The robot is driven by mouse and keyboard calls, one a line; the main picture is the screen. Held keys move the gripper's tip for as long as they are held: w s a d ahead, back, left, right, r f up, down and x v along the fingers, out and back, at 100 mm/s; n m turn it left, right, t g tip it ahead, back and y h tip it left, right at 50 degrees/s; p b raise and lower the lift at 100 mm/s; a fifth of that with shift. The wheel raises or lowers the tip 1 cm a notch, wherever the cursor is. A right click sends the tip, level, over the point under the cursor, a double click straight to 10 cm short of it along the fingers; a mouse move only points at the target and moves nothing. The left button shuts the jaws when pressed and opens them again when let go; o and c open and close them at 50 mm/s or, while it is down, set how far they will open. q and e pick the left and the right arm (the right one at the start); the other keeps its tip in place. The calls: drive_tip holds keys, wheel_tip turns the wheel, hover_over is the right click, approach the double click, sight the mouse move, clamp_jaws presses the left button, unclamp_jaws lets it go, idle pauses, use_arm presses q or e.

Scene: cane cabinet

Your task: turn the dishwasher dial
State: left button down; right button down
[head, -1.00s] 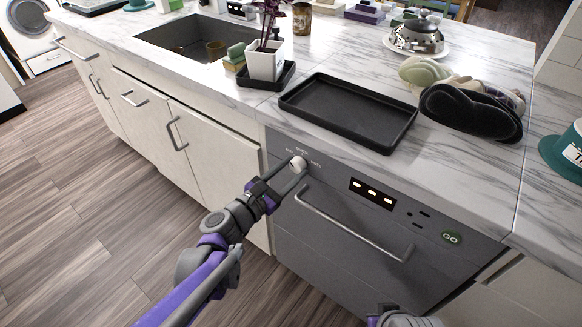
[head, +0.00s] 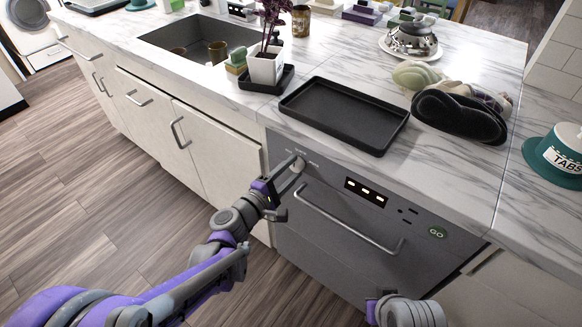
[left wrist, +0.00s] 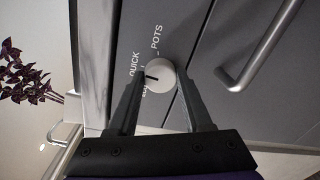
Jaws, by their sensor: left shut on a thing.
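The dishwasher (head: 350,235) is a grey front panel under the marble counter. Its round white dial (head: 299,165) sits at the panel's upper left; it also shows in the left wrist view (left wrist: 158,88). There the dial's short black mark points left, near the word QUICK. POTS is printed to the upper right, and a third label is partly hidden by a finger. My left gripper (head: 292,172) is shut on the dial, one finger at each side of it in the left wrist view (left wrist: 155,78). My right gripper's fingers are not visible.
A bar handle (head: 348,220) crosses the dishwasher front, right of and below the dial. A lit display (head: 365,192) and a green GO button (head: 438,232) are further right. A black tray (head: 345,115) lies on the counter above. The floor at left is clear.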

use_arm(q)
drive_tip(key=m+p, duration=0.1)
drive_tip(key=m, duration=0.2)
drive_tip(key=shift+m+y+p, duration=0.3)
drive_tip(key=shift+m+p, duration=0.25)
drive_tip(key=shift+m, duration=1.15)
drive_tip(key=shift+c, duration=1.6)
unclamp_jaws()
drive_tip(key=shift+s, duration=0.1)
drive_tip(key=v, duration=1)
drive_tip(key=shift+s+a+f, duration=0.2)
drive_tip(key=shift+s, duration=0.1)
